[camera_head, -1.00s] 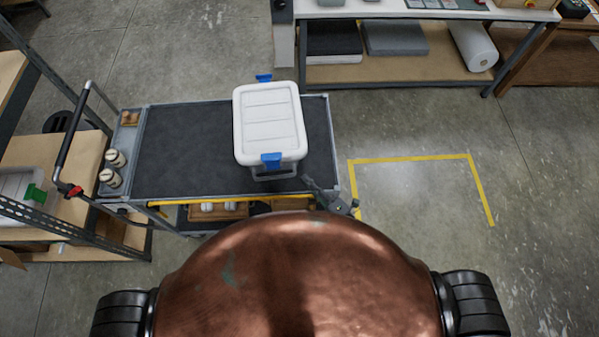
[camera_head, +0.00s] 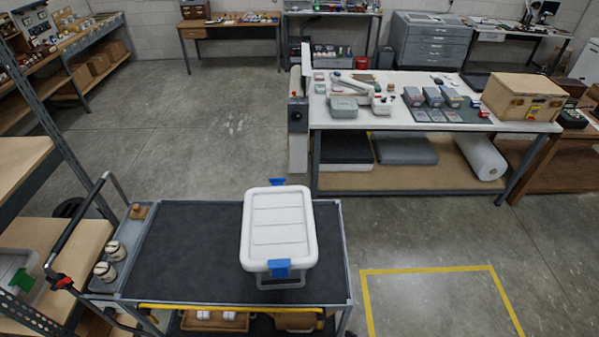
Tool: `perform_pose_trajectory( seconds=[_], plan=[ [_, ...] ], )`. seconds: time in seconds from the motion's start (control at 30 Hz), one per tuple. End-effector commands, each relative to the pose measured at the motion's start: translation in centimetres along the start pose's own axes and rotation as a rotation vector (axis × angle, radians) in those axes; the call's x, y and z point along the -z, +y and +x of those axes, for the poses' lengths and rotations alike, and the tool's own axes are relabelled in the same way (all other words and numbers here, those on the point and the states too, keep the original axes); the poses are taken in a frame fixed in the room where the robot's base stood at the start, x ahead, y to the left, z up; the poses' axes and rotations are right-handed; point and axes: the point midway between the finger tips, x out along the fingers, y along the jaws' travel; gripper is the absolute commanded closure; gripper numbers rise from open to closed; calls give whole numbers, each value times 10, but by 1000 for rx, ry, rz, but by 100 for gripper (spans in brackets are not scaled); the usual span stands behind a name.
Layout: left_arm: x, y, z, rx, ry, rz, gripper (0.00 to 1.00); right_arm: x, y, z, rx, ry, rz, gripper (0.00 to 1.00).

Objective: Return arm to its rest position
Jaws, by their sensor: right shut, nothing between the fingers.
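Neither of my grippers shows in the head view now, and no part of my arms can be made out. A white lidded box (camera_head: 278,226) with blue latches stands upright on the dark top of a grey cart (camera_head: 190,250), towards the cart's right end. The lid is on, so the inside is hidden.
Two white-topped jars (camera_head: 110,260) stand in the cart's left end tray. Shelving (camera_head: 35,150) is at the left. A yellow floor outline (camera_head: 430,270) at the right encloses bare floor.

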Motion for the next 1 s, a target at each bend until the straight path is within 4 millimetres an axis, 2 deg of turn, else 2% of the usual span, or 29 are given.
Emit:
perform_pose_trajectory(
  seconds=[0.03,0.1,0.27,0.4,0.5,0.6,0.73,0.83,1.0],
  plan=[
    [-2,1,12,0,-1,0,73,-30,-31,5,37,-54,69,100],
    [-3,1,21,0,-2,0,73,-68,-66,4,83,-132,172,100],
    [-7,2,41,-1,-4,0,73,-146,-153,-12,176,-322,409,100],
    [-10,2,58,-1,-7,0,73,-204,-233,-40,240,-503,620,100],
    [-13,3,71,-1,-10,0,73,-237,-290,-67,277,-636,768,100],
    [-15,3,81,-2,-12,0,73,-260,-340,-97,302,-760,899,100],
    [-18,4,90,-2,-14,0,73,-276,-385,-128,320,-883,1020,100],
    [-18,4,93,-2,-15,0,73,-280,-404,-143,325,-936,1073,100],
    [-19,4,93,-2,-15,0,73,-282,-411,-151,326,-962,1098,100]
  ],
)
